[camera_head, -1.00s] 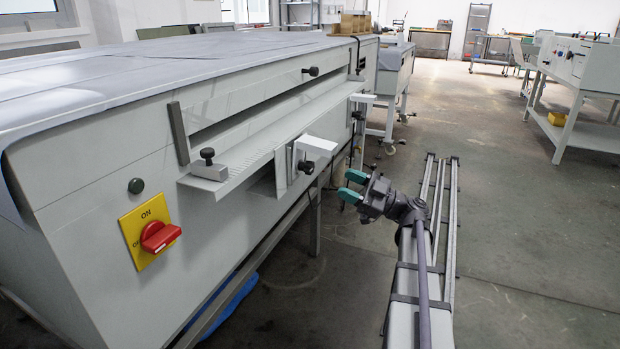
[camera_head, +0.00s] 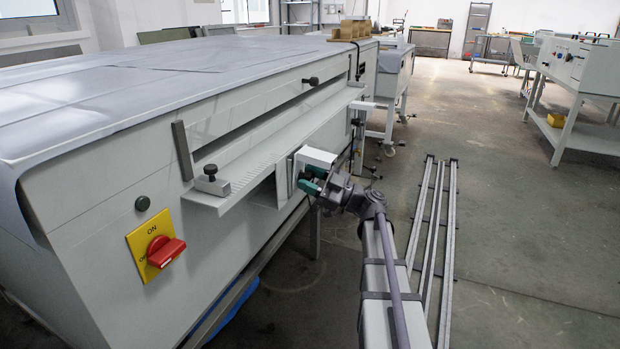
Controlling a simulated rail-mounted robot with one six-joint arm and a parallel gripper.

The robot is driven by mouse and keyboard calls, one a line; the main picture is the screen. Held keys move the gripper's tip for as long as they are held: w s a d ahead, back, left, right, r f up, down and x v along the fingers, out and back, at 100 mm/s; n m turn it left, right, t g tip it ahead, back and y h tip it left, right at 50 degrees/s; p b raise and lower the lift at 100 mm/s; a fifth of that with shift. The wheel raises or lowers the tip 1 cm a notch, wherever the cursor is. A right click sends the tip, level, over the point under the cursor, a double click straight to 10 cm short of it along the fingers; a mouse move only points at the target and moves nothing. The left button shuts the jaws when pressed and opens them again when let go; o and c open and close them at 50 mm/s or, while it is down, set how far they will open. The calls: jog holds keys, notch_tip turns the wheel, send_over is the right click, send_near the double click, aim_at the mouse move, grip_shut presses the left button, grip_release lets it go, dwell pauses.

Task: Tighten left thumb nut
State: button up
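My gripper (camera_head: 312,180), with teal fingertips, is at the white block (camera_head: 317,157) on the front of the large grey machine (camera_head: 130,215). The black thumb knob that showed on this block is now mostly hidden by the fingers. The fingers are around or against that spot, and I cannot tell whether they grip the knob. A second black thumb knob (camera_head: 210,171) stands upright on a small grey block (camera_head: 212,186) at the near left end of the toothed ledge (camera_head: 262,158). It is clear of my gripper.
A red rotary switch (camera_head: 165,251) on a yellow plate is at the machine's near left. Another black knob (camera_head: 311,81) is on the upper panel. Floor rails (camera_head: 437,230) lie right of my arm, with open floor beyond. A white bench (camera_head: 575,95) stands far right.

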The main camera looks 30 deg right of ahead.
jog(key=c, duration=0.4)
jog(key=shift+c, duration=0.2)
jog(key=shift+m, duration=0.6)
jog(key=m+t+h, duration=0.1)
jog(key=m, duration=0.1)
jog(key=m+t+h, duration=0.1)
jog(key=m, duration=0.2)
jog(key=shift+t+b, duration=0.3)
jog(key=shift+t, duration=0.1)
jog(key=shift+m+t+h, duration=0.45)
jog(key=shift+m+h, duration=0.35)
jog(key=shift+m, duration=1)
jog(key=shift+m+t+h, duration=0.45)
jog(key=shift+m+h, duration=0.35)
jog(key=shift+m, duration=1)
jog(key=o, duration=0.6)
jog(key=shift+o, duration=0.2)
